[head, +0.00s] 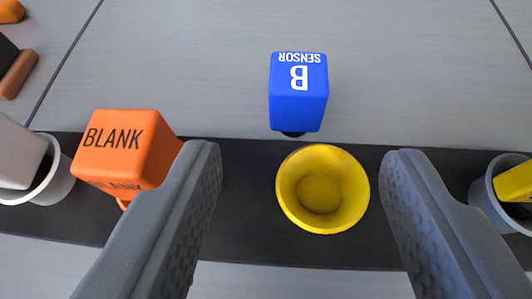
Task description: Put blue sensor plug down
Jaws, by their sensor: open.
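The blue sensor plug (298,95) is a blue block marked "SENSOR" and "B", its lettering upside down in the head view. It stands on the grey surface at the back edge of a black strip, just behind a yellow cup (321,189). A small dark part shows under it. My gripper (303,165) is open, its two grey fingers spread on either side of the yellow cup. Nothing is between the fingertips except the empty-looking cup below. The plug is beyond the fingertips and apart from them.
An orange block marked "BLANK" (122,147) is close beside my left finger. A grey cup (55,176) holding a pale block is at far left. Another grey cup (485,202) with a yellow piece is at far right.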

